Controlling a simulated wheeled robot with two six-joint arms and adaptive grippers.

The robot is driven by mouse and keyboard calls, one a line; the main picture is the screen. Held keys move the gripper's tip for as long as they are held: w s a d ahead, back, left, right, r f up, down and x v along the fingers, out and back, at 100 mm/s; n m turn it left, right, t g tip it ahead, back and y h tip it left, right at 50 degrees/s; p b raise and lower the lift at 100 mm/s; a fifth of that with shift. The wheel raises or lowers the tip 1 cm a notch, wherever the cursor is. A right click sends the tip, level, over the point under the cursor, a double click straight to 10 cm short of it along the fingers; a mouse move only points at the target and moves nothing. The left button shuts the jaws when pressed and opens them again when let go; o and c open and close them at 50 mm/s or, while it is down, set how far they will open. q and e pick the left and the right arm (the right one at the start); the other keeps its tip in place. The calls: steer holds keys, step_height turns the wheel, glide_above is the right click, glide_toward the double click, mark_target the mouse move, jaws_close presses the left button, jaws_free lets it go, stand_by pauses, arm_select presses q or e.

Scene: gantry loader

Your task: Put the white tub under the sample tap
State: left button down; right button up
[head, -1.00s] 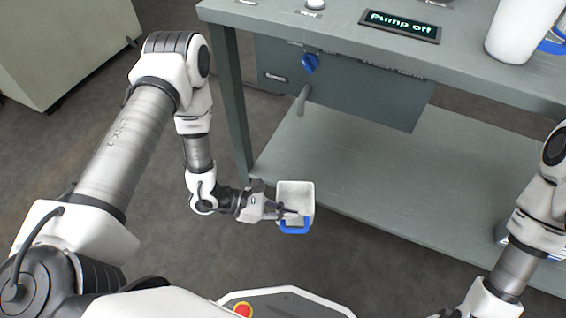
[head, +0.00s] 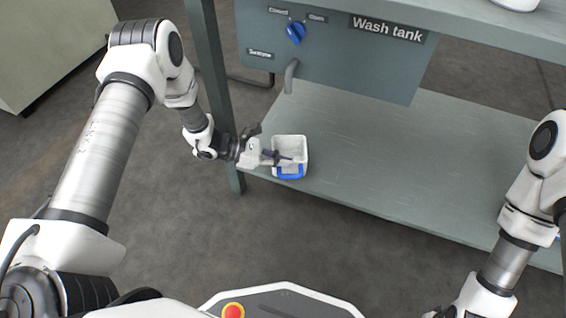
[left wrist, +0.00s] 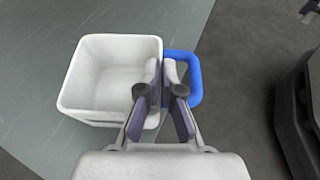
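The white tub (head: 290,147) with a blue handle (head: 289,173) is upright and looks empty. My left gripper (head: 284,158) is shut on its wall near the handle. In the left wrist view, one finger is inside the white tub (left wrist: 110,75) and the other outside, between the wall and the blue handle (left wrist: 196,80). The tub is at the front left edge of the lower shelf; I cannot tell whether it touches it. The sample tap (head: 290,77), a grey bent spout, hangs under the wash tank, above and behind the tub. My right gripper is outside the frame.
The wash tank (head: 335,62) carries a blue valve knob (head: 296,32) between small labels. A bench leg (head: 214,90) stands left of the tub, close to my left arm. The lower shelf (head: 400,160) is clear to the right.

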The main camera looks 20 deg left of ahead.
arm_select(q)
steer(key=shift+f, duration=0.2)
steer(key=c, duration=1.3)
jaws_free()
steer(key=shift+r, duration=0.1)
